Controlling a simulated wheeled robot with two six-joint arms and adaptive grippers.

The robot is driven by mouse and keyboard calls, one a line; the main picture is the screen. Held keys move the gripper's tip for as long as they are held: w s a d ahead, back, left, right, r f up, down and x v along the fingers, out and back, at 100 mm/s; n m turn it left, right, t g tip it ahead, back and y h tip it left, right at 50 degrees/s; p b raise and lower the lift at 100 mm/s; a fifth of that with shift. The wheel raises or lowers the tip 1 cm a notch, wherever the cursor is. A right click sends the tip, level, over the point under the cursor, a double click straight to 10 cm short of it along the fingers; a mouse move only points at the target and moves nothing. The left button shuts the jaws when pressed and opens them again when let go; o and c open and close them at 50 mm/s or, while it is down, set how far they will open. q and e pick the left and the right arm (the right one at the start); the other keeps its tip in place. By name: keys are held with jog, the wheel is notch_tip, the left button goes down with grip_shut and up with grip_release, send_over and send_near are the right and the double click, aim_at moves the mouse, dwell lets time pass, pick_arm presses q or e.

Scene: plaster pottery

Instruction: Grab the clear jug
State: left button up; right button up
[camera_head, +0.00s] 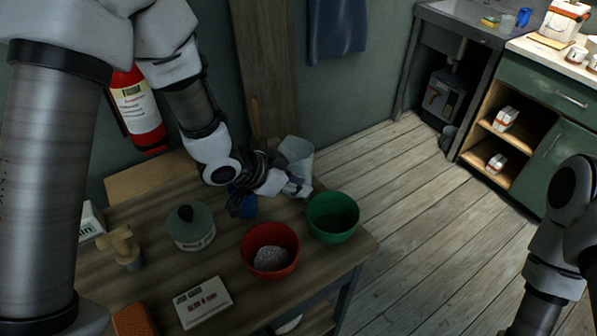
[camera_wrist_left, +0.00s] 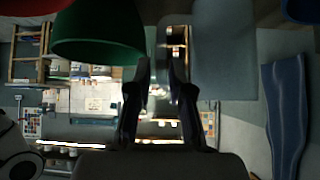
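The clear jug (camera_head: 297,149) stands near the back right of the wooden table, partly hidden behind my left gripper (camera_head: 299,186). In the left wrist view the pale, see-through jug body (camera_wrist_left: 225,50) is just right of the fingers. My left gripper (camera_wrist_left: 163,70) has its two dark fingers apart there, with a gap between the tips. A pale strip, perhaps the jug's handle, shows in that gap; I cannot tell whether the fingers touch it. My right arm enters at the right of the head view, but its gripper is out of view.
A green bowl (camera_head: 333,217) is close to the jug, and a red bowl (camera_head: 270,250) with grey contents is nearer. A blue item (camera_head: 242,205) is partly hidden beside my left gripper. A lidded pot (camera_head: 191,228) and a white box (camera_head: 203,302) stand left. The floor right is clear.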

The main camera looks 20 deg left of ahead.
pick_arm(q)
jog(key=shift+x, duration=1.15)
jog(key=shift+s+a+r, duration=0.15)
jog(key=shift+a+r, duration=0.1)
grip_shut()
